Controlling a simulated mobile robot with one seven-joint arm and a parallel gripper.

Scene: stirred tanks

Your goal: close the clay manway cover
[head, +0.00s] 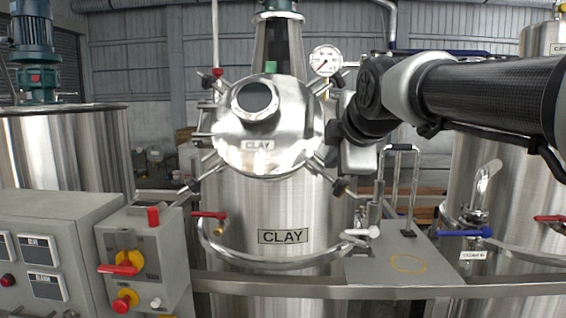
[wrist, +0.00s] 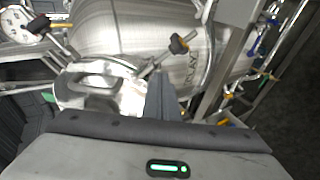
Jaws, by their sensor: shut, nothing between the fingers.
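The clay manway cover (head: 290,135) is a round polished steel lid on the front of the clay tank (head: 240,218), with a dark round sight glass and a "CLAY" label. I cannot tell whether it sits flush on its opening. Several swing bolts with dark knobs stick outward around it. In the wrist view a shiny metal part (wrist: 128,98), probably the cover, lies left of and behind my gripper (wrist: 164,82). My gripper is shut and empty, beside the cover's right side; contact is unclear. In the head view its fingertips are hidden by my arm.
A pressure gauge (head: 325,61) stands above the cover's right edge. A grey control box (head: 150,260) with a red switch is front left. A steel rail (head: 300,285) crosses the front. Another tank (head: 475,205) stands at right. A knobbed bolt (wrist: 180,44) lies beyond my fingers.

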